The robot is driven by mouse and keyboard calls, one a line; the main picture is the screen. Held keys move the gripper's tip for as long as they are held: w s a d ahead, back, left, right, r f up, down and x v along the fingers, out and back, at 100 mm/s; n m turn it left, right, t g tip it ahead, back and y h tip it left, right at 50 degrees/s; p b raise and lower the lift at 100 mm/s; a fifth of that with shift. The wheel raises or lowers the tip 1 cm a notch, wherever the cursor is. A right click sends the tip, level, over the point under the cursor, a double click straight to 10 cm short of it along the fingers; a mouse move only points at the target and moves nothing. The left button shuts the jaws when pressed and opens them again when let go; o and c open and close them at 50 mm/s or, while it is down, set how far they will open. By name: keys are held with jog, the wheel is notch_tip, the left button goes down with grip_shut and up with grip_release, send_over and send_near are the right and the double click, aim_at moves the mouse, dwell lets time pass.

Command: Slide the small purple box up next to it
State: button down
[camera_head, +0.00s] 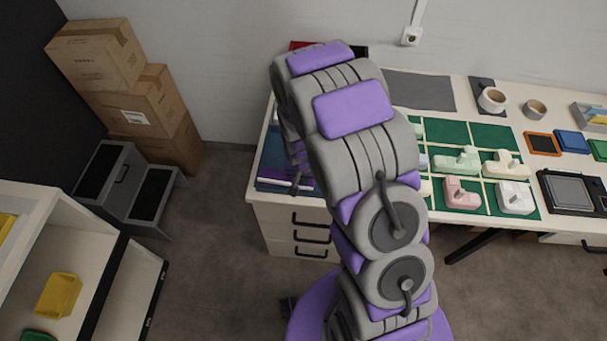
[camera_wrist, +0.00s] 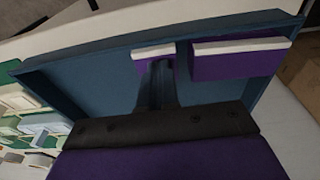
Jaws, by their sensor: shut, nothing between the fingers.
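A small purple box (camera_wrist: 141,68) with a white top edge lies in a blue tray (camera_wrist: 90,70) in the wrist view. A larger purple box (camera_wrist: 235,66) with a white edge lies just to its right, with a narrow gap between them. My gripper (camera_wrist: 158,68) is shut and empty. Its fingertips overlap the lower right part of the small box in the picture; I cannot tell whether they touch it. In the head view the tray (camera_head: 270,160) is at the left end of the table, mostly hidden behind my arm.
The tray's raised rim (camera_wrist: 200,25) runs behind the boxes. A green mat (camera_head: 480,135) with several pale blocks lies to the right on the white table. Cardboard cartons (camera_head: 140,100) are stacked by the wall at left. Tape rolls (camera_head: 492,99) stand at the back.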

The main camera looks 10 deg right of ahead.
jog(key=s+a+p, duration=0.3)
jog(key=s+p, duration=0.4)
jog(key=s, duration=0.3)
jog(key=shift+s+a+r+p, duration=0.15)
jog(key=shift+a+r+p, duration=0.2)
jog(key=shift+p, duration=0.05)
